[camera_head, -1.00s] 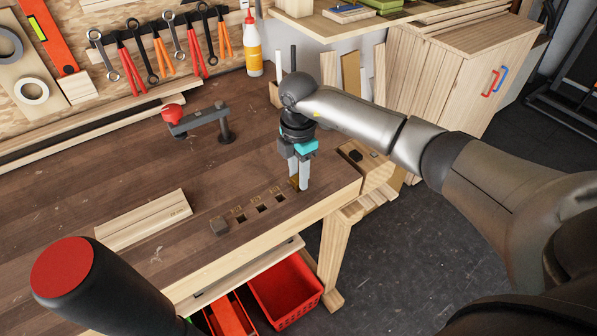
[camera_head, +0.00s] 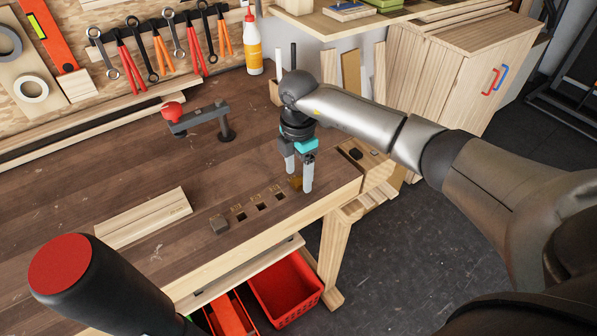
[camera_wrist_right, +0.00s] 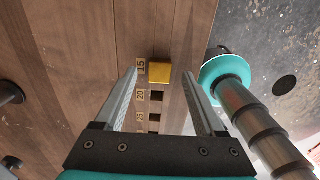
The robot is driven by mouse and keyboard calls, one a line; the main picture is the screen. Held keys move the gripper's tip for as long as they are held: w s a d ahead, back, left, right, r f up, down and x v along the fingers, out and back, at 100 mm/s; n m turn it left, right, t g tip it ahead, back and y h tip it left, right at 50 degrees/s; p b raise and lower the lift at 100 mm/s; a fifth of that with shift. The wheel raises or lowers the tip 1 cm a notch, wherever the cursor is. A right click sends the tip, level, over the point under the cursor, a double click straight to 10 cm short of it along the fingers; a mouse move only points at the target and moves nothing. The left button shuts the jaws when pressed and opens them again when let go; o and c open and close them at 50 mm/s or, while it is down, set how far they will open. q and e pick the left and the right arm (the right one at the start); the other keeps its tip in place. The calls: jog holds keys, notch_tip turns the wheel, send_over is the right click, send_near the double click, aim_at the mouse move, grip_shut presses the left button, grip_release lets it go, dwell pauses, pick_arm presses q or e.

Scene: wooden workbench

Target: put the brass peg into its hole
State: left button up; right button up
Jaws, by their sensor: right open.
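The brass peg (camera_head: 296,184) is a square golden block at the right end of a row of square holes in the workbench top. In the right wrist view the peg (camera_wrist_right: 160,75) sits beside the number 15, with its top face showing; how deep it sits I cannot tell. My right gripper (camera_head: 298,181) points down over it, open, with one finger on each side of the peg. In the wrist view both fingers stand clear of the peg. My left gripper is out of view.
A wooden board (camera_head: 145,220) lies to the left. A red-knobbed clamp (camera_head: 200,120) stands behind. The bench's front edge is close.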

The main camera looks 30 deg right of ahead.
notch_tip(320, 180, up, 15)
jog(key=p, duration=0.1)
jog(key=shift+p, duration=0.35)
dwell(0.3)
